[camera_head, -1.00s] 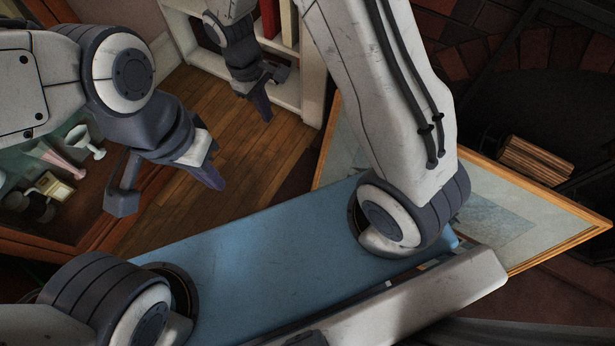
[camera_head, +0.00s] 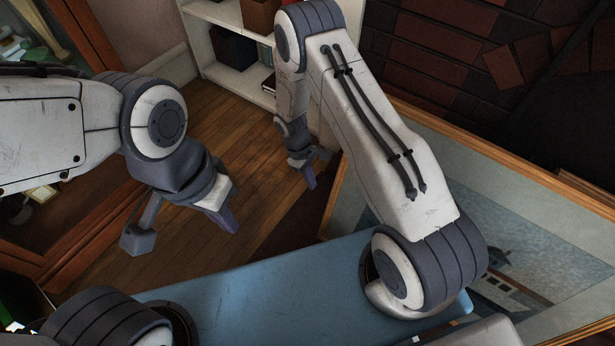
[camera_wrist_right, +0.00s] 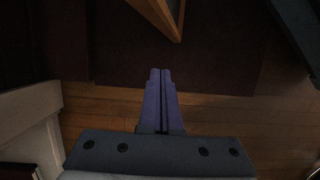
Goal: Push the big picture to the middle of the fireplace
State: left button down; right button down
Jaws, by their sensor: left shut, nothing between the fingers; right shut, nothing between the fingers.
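The big picture (camera_head: 560,222) is a large painting in a light wooden frame, tilted, on the right of the head view behind my right arm. My arm hides part of it. A wooden frame corner (camera_wrist_right: 172,22) shows at the top of the right wrist view. My right gripper (camera_head: 310,182) is shut and empty, just left of the picture's left edge in the head view. In the right wrist view its fingers (camera_wrist_right: 160,76) are together, apart from the corner. My left gripper (camera_head: 230,222) is shut and empty over the wooden floor, farther left. The fireplace's dark opening (camera_head: 575,130) lies behind the picture.
Dark brickwork (camera_head: 440,60) surrounds the fireplace. A white bookshelf (camera_head: 225,62) stands at the back wall. A wooden cabinet (camera_head: 100,45) with glass is on the left. A dark rug (camera_wrist_right: 215,65) lies beyond the right gripper. Wooden floor (camera_head: 170,130) is open between cabinet and shelf.

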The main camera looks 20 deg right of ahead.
jog(key=s+d+f+b, duration=0.3)
jog(key=s, duration=0.1)
jog(key=shift+f, duration=0.2)
dwell(0.3)
